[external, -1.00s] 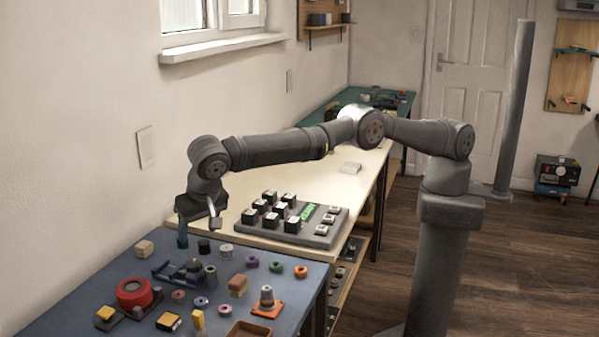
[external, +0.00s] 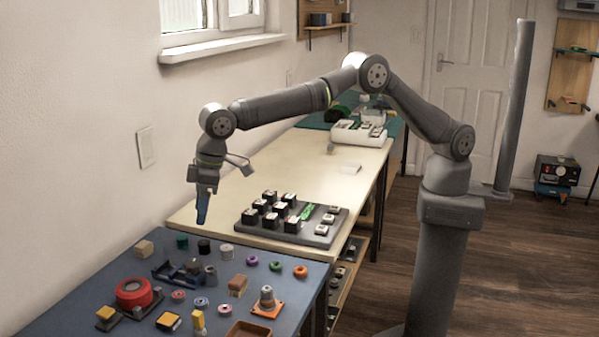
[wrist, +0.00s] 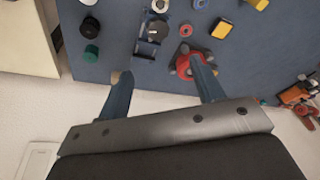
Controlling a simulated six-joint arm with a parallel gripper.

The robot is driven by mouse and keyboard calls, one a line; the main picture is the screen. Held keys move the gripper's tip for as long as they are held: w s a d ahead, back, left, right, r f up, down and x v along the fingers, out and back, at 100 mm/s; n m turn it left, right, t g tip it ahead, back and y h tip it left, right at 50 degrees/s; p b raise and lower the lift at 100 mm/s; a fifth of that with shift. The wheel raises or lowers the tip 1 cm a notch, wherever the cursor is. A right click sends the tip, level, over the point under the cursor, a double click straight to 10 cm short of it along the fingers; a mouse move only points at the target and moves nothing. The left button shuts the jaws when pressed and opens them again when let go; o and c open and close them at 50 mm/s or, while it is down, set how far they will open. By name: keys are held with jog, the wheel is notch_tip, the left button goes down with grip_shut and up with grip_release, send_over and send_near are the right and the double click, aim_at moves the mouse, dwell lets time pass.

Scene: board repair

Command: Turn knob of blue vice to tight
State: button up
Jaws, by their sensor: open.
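The small blue vice (external: 172,277) lies on the blue mat in the external view, with a dark and a grey cylinder beside its right end. It also shows near the top of the wrist view (wrist: 147,48), around a metal part. I cannot tell its knob clearly or how tight it is. My gripper (external: 202,218) hangs above the far part of the mat, pointing down, apart from the vice. In the wrist view my gripper's two blue fingers (wrist: 160,67) are wide apart with nothing between them.
A red round device (external: 134,291) stands left of the vice and shows near the right finger in the wrist view (wrist: 183,65). Several spools, rings and blocks crowd the mat. A grey tray of black blocks (external: 325,240) sits on the pale table. The wall runs close on the left.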

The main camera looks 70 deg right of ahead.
jog(key=d+r+n+y, duration=0.1)
jog(key=d+r+n, duration=0.1)
jog(key=d+n, duration=0.15)
jog(key=n+y, duration=0.1)
jog(key=n, duration=0.1)
send_near(195, 261)
jog(key=x, duration=0.8)
jog(key=shift+f, duration=0.2)
jog(key=c, duration=1)
